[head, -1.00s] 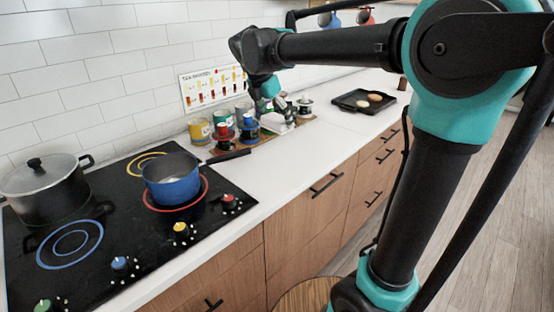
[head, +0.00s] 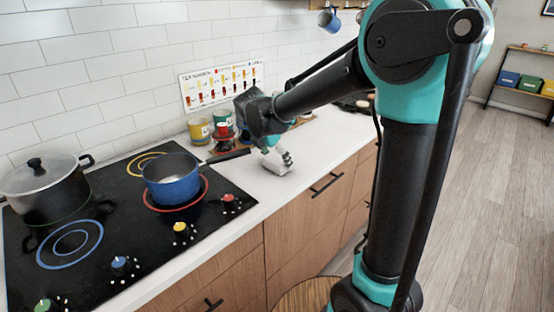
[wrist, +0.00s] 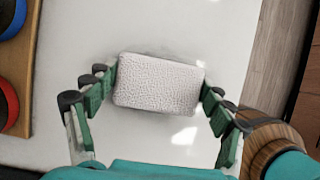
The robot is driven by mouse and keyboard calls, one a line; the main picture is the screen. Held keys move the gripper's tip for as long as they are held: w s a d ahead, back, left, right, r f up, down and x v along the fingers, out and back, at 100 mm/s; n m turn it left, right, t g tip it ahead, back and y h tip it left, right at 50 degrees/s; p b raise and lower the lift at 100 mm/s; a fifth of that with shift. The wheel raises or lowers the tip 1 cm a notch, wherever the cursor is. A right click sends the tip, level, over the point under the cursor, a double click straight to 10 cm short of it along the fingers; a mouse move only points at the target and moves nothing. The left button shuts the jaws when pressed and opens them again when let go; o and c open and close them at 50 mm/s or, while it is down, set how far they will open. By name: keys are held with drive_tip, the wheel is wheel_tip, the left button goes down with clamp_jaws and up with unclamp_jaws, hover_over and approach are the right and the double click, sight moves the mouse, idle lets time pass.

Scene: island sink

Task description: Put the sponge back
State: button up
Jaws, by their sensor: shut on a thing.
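The sponge (wrist: 158,84) is a white, textured block. In the wrist view it lies lengthwise between the two green-padded fingers of my gripper (wrist: 160,92), which press on its short ends. In the head view my gripper (head: 272,150) is low over the white counter, right of the hob, and the sponge shows as a pale block (head: 276,163) at its fingers. I cannot tell whether the sponge touches the counter or hangs just above it.
A blue pan (head: 172,186) on the black hob (head: 130,235) points its handle toward my gripper. Cups and cans (head: 199,130) stand by the wall. In the wrist view a wooden tray (wrist: 30,60) with blue and red items is at left. The counter around the sponge is clear.

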drive_tip(key=o, duration=1.1)
drive_tip(key=shift+f, duration=0.1)
drive_tip(key=shift+c, duration=0.2)
drive_tip(key=v, duration=1.2)
drive_tip(key=s+d+f+m, duration=0.1)
drive_tip(key=d+f+m, duration=0.2)
drive_tip(key=d, duration=0.1)
drive_tip(key=s+d+f+m+y, duration=0.1)
drive_tip(key=s+d+f+m, duration=0.1)
drive_tip(key=d+f+m, duration=0.1)
drive_tip(key=s+d+f+m, duration=0.1)
drive_tip(key=d+f+m, duration=0.3)
drive_tip(key=d+m, duration=0.1)
drive_tip(key=shift+s+d+f, duration=0.1)
drive_tip(key=shift+s+d, duration=0.1)
drive_tip(key=shift+s, duration=0.15)
drive_tip(key=s+d+f+m+y, duration=0.2)
drive_tip(key=s+d+f+m, duration=0.7)
drive_tip(key=m, duration=0.7)
drive_tip(key=s+f, duration=0.3)
drive_tip(key=shift+s+f+t, duration=0.2)
drive_tip(key=shift+s+t, duration=0.1)
drive_tip(key=shift+t, duration=0.1)
drive_tip(key=shift+d, duration=0.15)
